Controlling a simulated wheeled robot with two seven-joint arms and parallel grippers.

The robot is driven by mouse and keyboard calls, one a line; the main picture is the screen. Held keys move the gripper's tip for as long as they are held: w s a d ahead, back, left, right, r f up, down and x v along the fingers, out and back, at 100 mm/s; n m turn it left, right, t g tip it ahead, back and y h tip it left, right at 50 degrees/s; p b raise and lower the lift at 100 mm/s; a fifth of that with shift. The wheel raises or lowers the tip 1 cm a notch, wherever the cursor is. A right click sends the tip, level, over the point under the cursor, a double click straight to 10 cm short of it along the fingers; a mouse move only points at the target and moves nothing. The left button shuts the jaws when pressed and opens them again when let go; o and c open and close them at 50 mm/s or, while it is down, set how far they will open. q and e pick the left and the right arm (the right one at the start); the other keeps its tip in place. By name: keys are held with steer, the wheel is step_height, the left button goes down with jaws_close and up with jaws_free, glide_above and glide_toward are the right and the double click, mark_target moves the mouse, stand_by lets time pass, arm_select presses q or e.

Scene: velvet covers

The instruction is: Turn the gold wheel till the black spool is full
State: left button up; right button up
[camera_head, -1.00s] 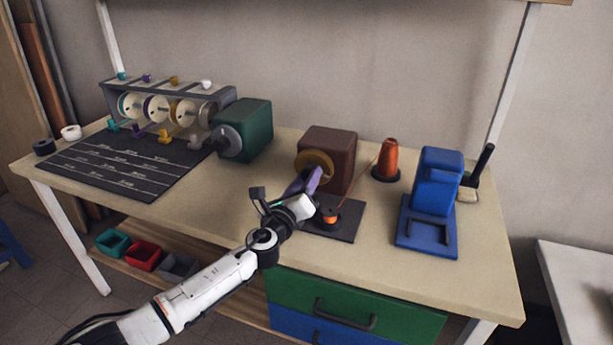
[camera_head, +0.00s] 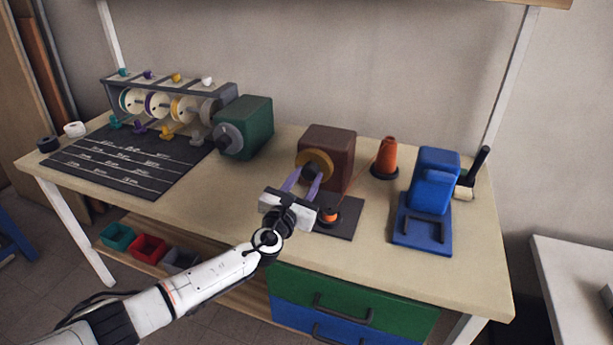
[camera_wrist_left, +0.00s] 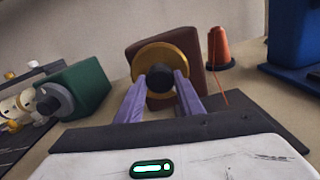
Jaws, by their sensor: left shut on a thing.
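The gold wheel (camera_head: 316,160) is on the front of a brown box (camera_head: 334,146) at the middle of the bench. My left gripper (camera_head: 303,172) reaches it from the front, with its purple fingers side by side. In the left wrist view the fingers are shut on the dark hub of the gold wheel (camera_wrist_left: 178,60). The black spool (camera_head: 329,225) stands on a dark base plate just right of the gripper, with some orange thread (camera_head: 329,216) on it. How full it is cannot be told. A thread runs to it from an orange cone (camera_head: 389,156). My right gripper is not in view.
A blue device (camera_head: 433,185) stands to the right of the cone. A green box (camera_head: 245,127) with a grey disc stands left of the brown box. Further left are a rack of spools (camera_head: 165,104) and a black mat (camera_head: 125,160). The bench between mat and gripper is clear.

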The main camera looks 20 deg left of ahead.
arm_select(q)
steer(key=shift+m, duration=0.3)
steer(key=o, duration=1.1)
steer(key=shift+c, duration=0.2)
steer(key=shift+s, duration=0.1)
steer(key=s+p, duration=0.2)
steer(key=s, duration=0.8)
steer(key=shift+s+a, duration=0.1)
steer(key=shift+a, duration=0.1)
